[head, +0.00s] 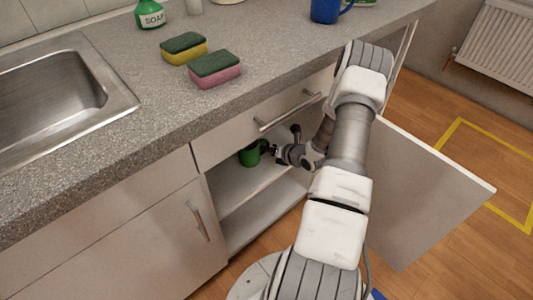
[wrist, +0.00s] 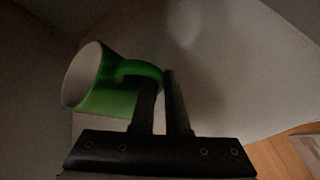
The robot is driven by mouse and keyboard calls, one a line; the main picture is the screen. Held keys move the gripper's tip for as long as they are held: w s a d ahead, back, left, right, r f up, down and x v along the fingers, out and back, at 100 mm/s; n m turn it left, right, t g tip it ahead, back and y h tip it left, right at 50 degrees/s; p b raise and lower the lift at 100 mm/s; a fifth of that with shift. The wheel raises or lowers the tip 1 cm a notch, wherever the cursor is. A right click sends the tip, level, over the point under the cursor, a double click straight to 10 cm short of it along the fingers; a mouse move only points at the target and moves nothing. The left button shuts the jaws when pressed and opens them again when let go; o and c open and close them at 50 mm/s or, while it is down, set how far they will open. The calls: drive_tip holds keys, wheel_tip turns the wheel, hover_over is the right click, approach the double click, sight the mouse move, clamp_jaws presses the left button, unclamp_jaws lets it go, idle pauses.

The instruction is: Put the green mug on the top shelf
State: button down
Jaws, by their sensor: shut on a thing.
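The green mug (head: 250,155) is inside the open cupboard below the counter, just above or on its upper shelf (head: 238,188); I cannot tell if it touches. My gripper (head: 270,149) reaches into the cupboard from the right. In the wrist view, the green mug (wrist: 105,85) has its pale open mouth facing left. Its handle reaches toward the dark fingers of my gripper (wrist: 163,100), which are shut on it. The far side of the mug is hidden.
The cupboard door (head: 425,190) stands open on the right. A drawer (head: 262,120) closes off the space above. On the counter are a sink (head: 50,95), two sponges (head: 215,70), a soap bottle (head: 149,14) and a blue mug (head: 325,10). The lower shelf (head: 262,215) looks empty.

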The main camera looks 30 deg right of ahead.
drive_tip(key=shift+f, duration=0.5)
drive_tip(key=shift+r, duration=0.1)
drive_tip(key=c, duration=0.9)
unclamp_jaws()
drive_tip(key=shift+s+d+r, duration=0.1)
drive_tip(key=shift+s+r, duration=0.1)
drive_tip(key=shift+s, duration=0.1)
drive_tip(key=p+v, duration=0.3)
drive_tip(key=v, duration=0.8)
drive_tip(key=shift+s+p, duration=0.2)
drive_tip(key=shift+p, duration=0.1)
